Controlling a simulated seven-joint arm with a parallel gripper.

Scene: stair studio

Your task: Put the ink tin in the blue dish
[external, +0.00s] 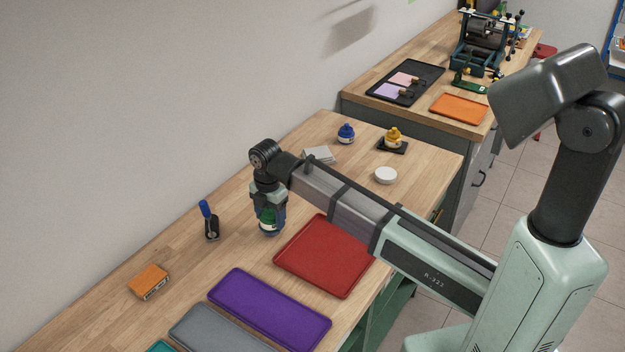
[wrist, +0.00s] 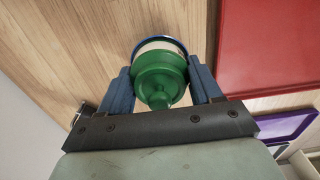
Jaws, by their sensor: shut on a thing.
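My gripper (external: 270,212) points down over the wooden table and is shut on a green knobbed container (wrist: 160,72), seen between its blue fingers in the wrist view. The container has a pale band and a blue ring at its far end. I cannot tell if that ring is its own rim or a separate blue dish, nor if its base touches the table. Which item is the ink tin is not certain. A flat round white item (external: 386,175) lies farther back, right of my gripper. No separate blue dish is clearly visible.
A red tray (external: 325,256) is close right of my gripper, with purple (external: 268,308) and grey trays in front. A blue-handled tool (external: 208,220) stands left, near an orange box (external: 149,281). A blue pot (external: 346,133) and yellow pot (external: 393,136) stand behind.

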